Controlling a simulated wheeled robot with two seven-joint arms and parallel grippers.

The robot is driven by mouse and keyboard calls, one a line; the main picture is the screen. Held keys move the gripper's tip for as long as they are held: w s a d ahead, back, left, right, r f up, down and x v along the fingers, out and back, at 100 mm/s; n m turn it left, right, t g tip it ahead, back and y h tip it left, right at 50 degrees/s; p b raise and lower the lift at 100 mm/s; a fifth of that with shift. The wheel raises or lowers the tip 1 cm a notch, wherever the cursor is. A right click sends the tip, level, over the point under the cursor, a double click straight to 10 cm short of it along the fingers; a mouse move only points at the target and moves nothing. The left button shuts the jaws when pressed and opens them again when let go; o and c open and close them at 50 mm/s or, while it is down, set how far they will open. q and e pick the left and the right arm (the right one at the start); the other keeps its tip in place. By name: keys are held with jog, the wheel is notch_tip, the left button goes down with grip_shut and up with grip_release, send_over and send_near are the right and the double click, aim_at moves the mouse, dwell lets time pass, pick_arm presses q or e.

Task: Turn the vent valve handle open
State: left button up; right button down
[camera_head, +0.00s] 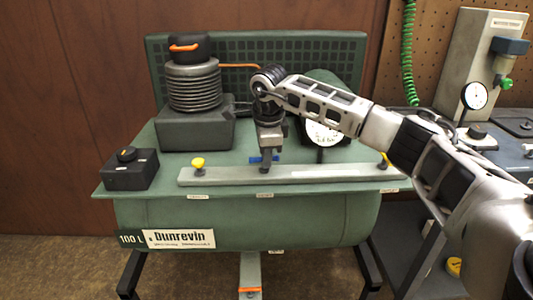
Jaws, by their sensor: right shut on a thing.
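My right arm comes in from the right, and its gripper (266,165) points down over the green tank top (138,171). The gripper is shut on a small blue piece, which looks like the vent valve handle (255,159). Bits of blue show on either side of the fingers. The rest of the handle and the valve body are hidden by the fingers and the grey bar in front, so I cannot tell its angle. My left gripper is not in view.
A grey bar (325,174) with yellow knobs (198,162) runs along the tank's front. A ribbed pump (193,88) stands left of the gripper, and a black box (130,170) at far left. A white gauge (322,133) sits right, partly behind my arm.

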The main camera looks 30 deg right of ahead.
jog(key=n+p, duration=0.1)
jog(key=n, duration=0.3)
jog(key=shift+w+d+r+y, duration=0.1)
jog(key=shift+y, duration=0.3)
jog(key=n+y+p, duration=0.1)
jog(key=n, duration=0.3)
jog(key=shift+w+n, duration=0.15)
jog(key=shift+n, duration=0.25)
jog(key=n, duration=0.4)
jog(key=shift+w+n+y, duration=0.15)
jog(key=shift+n+y, duration=0.15)
jog(key=shift+w+n+g, duration=0.1)
jog(key=shift+n+g, duration=0.3)
jog(key=shift+n, duration=1.3)
jog(key=c, duration=1.5)
grip_release()
jog(key=shift+o, duration=0.2)
